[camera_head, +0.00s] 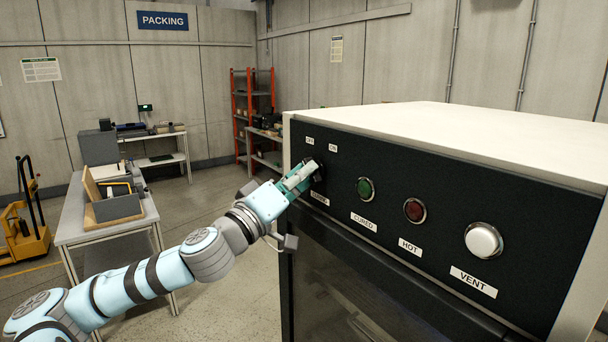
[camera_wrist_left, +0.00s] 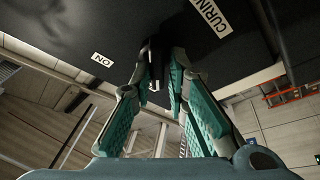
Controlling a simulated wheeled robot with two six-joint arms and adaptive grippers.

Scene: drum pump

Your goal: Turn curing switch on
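The curing switch (camera_head: 319,171) is a dark knob on the black front panel (camera_head: 455,202), below small OFF and ON labels and above the CURING label. My left gripper (camera_head: 304,176) reaches it from the left and covers much of it. In the left wrist view the dark knob (camera_wrist_left: 152,66) sits between the two teal-padded fingers (camera_wrist_left: 155,75), which close in on both its sides. Which label the knob points to is hard to tell, as the fingers hide part of it. My right gripper is not in view.
Right of the switch, the panel carries a green CURED light (camera_head: 365,189), a red HOT light (camera_head: 414,210) and a white VENT button (camera_head: 483,241). A grey table (camera_head: 75,222) with an open box (camera_head: 118,205) stands at left. Open floor lies between it and the cabinet.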

